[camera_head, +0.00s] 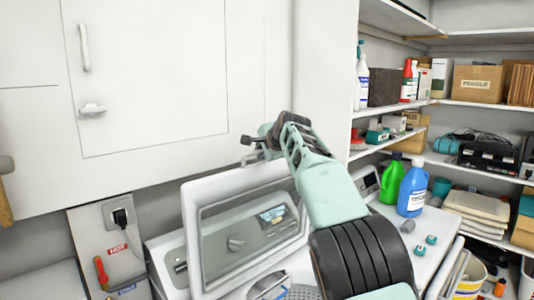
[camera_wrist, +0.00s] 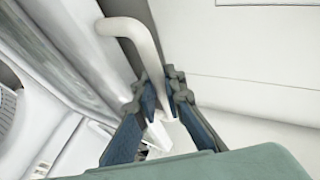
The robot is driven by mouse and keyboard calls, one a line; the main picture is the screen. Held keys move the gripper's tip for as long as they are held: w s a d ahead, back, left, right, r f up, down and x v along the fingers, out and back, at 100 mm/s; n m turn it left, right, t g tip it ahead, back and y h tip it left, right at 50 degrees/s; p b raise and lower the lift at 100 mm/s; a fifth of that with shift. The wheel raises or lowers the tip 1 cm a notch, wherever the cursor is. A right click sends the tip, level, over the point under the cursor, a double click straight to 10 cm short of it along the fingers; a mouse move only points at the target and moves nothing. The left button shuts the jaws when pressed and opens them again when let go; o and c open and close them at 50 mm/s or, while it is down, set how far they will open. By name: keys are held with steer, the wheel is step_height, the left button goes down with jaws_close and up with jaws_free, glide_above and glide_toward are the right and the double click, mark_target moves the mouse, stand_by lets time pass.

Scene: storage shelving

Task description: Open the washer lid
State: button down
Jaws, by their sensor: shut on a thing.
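The washer lid (camera_head: 248,238), a white frame with a clear window, stands raised and steeply tilted over the white washer (camera_head: 165,262) in the head view. My gripper (camera_head: 258,142) is at the lid's upper edge. In the wrist view my gripper (camera_wrist: 161,88) has its two blue-padded fingers shut around a white curved handle (camera_wrist: 150,48). The handle's lower end is partly hidden between the fingers. Part of the drum opening (camera_wrist: 8,108) shows at the left of the wrist view. My arm hides the right part of the lid.
A white wall cabinet (camera_head: 150,75) stands close behind the lid. A green jug (camera_head: 391,182) and a blue bottle (camera_head: 412,188) stand to the right of my arm. Loaded shelves (camera_head: 480,103) fill the right side. A wall outlet (camera_head: 119,214) with a plug is at left.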

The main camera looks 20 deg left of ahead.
steer(key=shift+w+a, duration=0.2)
steer(key=shift+a, duration=0.15)
stand_by(0.4)
steer(key=c, duration=2.3)
jaws_free()
steer(key=shift+o, duration=0.2)
steer(key=shift+r, duration=0.1)
steer(key=shift+v, duration=0.85)
steer(key=v, duration=1)
steer(key=shift+s+a+r, duration=0.1)
